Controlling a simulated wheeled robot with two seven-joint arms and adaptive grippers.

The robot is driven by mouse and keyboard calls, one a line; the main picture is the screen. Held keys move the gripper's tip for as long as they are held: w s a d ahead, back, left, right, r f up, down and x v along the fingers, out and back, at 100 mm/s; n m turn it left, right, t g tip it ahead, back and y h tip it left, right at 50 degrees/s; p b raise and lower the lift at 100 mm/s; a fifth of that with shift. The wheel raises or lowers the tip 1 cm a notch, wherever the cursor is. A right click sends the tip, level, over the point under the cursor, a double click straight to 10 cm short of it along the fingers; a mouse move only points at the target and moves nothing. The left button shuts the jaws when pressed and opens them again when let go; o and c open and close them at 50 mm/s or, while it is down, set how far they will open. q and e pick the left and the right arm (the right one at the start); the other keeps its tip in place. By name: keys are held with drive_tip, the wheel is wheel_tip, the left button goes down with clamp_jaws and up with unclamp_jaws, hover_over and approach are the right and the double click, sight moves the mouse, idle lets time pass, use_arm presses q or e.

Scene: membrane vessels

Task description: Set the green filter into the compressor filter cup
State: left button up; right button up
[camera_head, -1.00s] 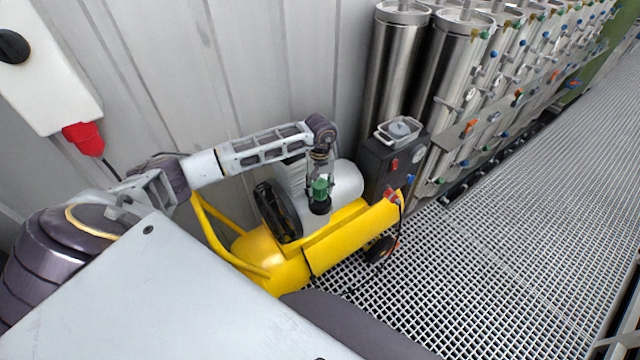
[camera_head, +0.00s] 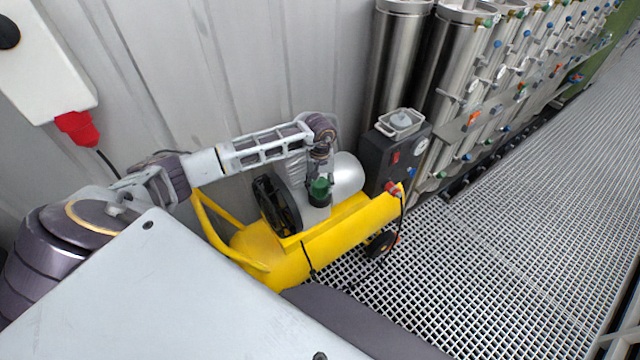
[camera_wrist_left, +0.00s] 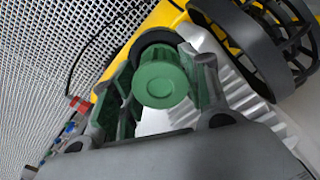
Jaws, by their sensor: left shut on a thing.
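The green filter (camera_head: 319,187) is a short green cylinder at the compressor (camera_head: 345,180), between the fingers of my left gripper (camera_head: 319,182). In the left wrist view the filter (camera_wrist_left: 160,80) shows its round green end between the two green-lined fingers of the gripper (camera_wrist_left: 160,85), which is shut on it. The black filter cup (camera_head: 319,202) sits directly below the filter in the head view. In the left wrist view its dark curved rim (camera_wrist_left: 150,42) shows behind the filter. How deep the filter is in the cup cannot be told. My right gripper is not in view.
The compressor's yellow tank (camera_head: 330,240) lies below, with a black fan guard (camera_head: 276,205) left of the cup. A black control box (camera_head: 390,160) and steel vessels (camera_head: 395,60) stand to the right. Open grating (camera_head: 480,260) covers the floor.

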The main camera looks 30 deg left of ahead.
sight(320, 182)
use_arm(q)
drive_tip(key=shift+f+b, duration=0.7)
drive_tip(key=shift+f, duration=0.2)
drive_tip(key=o, duration=1.1)
drive_tip(key=shift+r, duration=5.95)
